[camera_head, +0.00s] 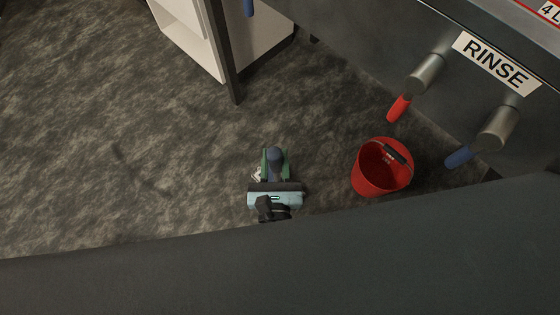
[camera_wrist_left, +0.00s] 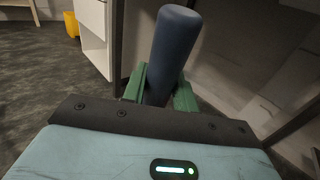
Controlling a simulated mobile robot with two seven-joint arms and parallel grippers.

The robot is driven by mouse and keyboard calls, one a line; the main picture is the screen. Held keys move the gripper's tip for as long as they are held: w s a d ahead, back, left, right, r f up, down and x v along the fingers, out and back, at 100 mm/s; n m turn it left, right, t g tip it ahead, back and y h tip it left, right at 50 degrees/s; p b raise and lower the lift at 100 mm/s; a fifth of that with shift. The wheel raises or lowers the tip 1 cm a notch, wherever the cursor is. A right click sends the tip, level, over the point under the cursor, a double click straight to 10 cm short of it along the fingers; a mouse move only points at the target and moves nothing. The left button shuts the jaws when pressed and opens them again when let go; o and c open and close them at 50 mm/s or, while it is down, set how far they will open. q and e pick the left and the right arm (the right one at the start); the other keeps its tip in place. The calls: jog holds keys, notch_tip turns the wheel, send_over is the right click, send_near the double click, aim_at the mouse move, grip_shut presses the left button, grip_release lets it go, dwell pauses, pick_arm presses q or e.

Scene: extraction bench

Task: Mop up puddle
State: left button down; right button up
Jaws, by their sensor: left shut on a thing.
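My left gripper (camera_head: 275,164), with green fingers, is shut on a dark blue, round-ended handle (camera_head: 274,154), low over the floor in the head view. The left wrist view shows the handle (camera_wrist_left: 172,50) between the green fingers (camera_wrist_left: 160,92), its free end standing up above them. A small whitish bit, perhaps mop strands (camera_head: 257,174), shows beside the fingers; the rest of the mop is hidden under the gripper. No puddle can be clearly told from the mottled dark floor (camera_head: 120,130). My right gripper is not in view.
A red bucket (camera_head: 367,174) stands on the floor to the right of the gripper. Taps with a red handle (camera_head: 399,108) and a blue handle (camera_head: 460,157) jut out beside the RINSE label (camera_head: 495,63). A white cabinet (camera_head: 190,35) stands behind a dark leg. Floor at left is clear.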

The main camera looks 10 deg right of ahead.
pick_arm(q)
jog(key=shift+w+r, duration=0.1)
jog(key=shift+w, duration=0.05)
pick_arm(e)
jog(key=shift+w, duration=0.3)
pick_arm(q)
jog(key=shift+w+a, duration=0.1)
jog(key=shift+w+a, duration=0.35)
jog(key=shift+w, duration=0.15)
jog(key=shift+w+a, duration=0.7)
jog(key=shift+w, duration=0.2)
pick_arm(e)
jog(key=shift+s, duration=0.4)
pick_arm(q)
jog(key=shift+w, duration=0.1)
